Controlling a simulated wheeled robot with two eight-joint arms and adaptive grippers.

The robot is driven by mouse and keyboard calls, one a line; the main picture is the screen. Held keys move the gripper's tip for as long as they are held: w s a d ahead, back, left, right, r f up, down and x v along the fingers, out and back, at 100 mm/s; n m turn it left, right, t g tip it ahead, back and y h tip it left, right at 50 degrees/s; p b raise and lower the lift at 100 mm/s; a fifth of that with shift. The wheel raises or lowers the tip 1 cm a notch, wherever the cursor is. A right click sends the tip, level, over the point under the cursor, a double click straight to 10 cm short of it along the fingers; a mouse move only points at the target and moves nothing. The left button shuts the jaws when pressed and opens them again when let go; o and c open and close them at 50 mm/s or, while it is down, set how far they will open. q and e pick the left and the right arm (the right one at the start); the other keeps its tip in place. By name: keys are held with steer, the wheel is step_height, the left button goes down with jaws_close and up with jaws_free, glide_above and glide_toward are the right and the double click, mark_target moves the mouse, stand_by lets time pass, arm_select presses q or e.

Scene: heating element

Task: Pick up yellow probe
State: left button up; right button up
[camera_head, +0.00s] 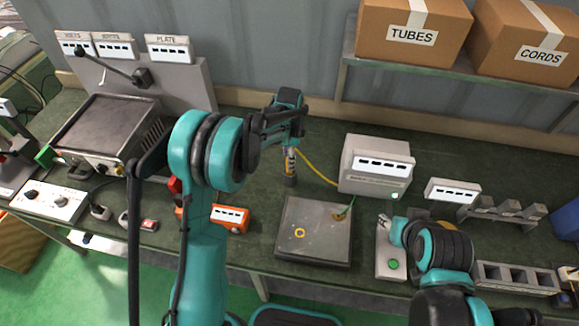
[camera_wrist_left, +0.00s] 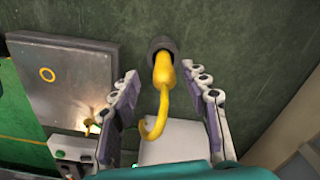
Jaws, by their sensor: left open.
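The yellow probe (camera_wrist_left: 164,72) stands in a dark round holder (camera_wrist_left: 160,46) on the bench, its yellow cable curling away below it in the left wrist view. My left gripper (camera_wrist_left: 165,90) is open, with one finger on each side of the probe and visible gaps between. In the head view my left gripper (camera_head: 291,150) is over the holder (camera_head: 291,181) and mostly hides the probe. The yellow cable (camera_head: 316,168) runs to a white box (camera_head: 375,168). My right gripper (camera_head: 394,231) is over a small button box; its fingers are too small to read.
A grey plate (camera_head: 313,250) with a yellow ring mark (camera_head: 299,233) lies in front of the holder. A green-wired probe (camera_head: 342,212) touches its back right corner. An orange meter (camera_head: 229,217) stands left of the plate. A shelf (camera_head: 430,65) with boxes overhangs the back right.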

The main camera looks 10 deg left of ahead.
arm_select(q)
steer(key=f, duration=0.3)
steer(key=f+b, duration=0.1)
steer(key=f, duration=0.1)
steer(key=shift+w+f, duration=0.2)
steer(key=shift+w, duration=0.1)
steer(key=shift+r, duration=0.1)
jaws_close()
